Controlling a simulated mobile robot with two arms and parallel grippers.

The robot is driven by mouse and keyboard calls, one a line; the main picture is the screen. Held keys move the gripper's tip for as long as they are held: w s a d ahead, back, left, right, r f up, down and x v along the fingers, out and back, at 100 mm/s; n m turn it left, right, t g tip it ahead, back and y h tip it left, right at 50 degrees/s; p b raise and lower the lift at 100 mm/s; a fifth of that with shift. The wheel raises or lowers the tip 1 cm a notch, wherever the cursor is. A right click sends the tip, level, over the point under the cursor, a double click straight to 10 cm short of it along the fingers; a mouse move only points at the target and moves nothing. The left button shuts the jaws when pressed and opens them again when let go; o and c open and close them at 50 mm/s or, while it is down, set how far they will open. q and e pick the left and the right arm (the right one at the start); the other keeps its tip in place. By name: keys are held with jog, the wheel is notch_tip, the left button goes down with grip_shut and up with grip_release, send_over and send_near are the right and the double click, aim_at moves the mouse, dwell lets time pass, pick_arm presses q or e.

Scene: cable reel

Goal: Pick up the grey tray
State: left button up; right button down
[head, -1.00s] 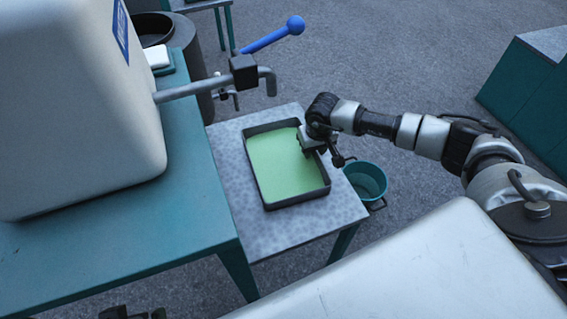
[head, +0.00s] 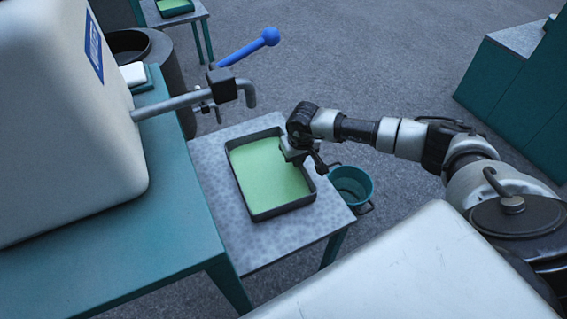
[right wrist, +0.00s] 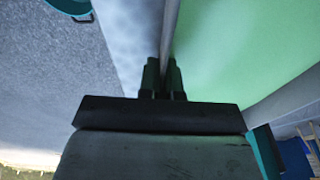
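The grey tray (head: 286,208) is a shallow dark-rimmed tray with a green inside, lying flat on a small table with a speckled grey top (head: 225,236). My right gripper (head: 309,163) is at the tray's right side wall in the head view. In the right wrist view, the two fingers (right wrist: 164,78) stand close together, one on each side of the tray wall (right wrist: 170,35), and look shut on it. The fingertips are small and dark there. My left gripper is not in view.
A white tank (head: 60,130) with a tap and a blue-ended lever (head: 248,48) stands on a teal table (head: 160,235) to the left; the spout ends near the tray's back edge. A teal bucket (head: 352,186) stands on the floor just right of the small table.

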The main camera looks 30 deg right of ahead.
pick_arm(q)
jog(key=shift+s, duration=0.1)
pick_arm(e)
jog(key=shift+r, duration=0.25)
jog(key=shift+r, duration=0.25)
jog(key=shift+r+p, duration=0.3)
jog(key=shift+r, duration=1.4)
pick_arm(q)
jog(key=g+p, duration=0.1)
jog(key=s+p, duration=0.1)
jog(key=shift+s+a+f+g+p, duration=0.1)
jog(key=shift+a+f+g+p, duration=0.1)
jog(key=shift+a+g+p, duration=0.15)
pick_arm(e)
jog(key=s+d+r, duration=0.4)
jog(key=s+r, duration=0.2)
jog(key=s, duration=0.4)
jog(key=shift+s+d+r, duration=0.25)
jog(key=shift+d+r, duration=0.1)
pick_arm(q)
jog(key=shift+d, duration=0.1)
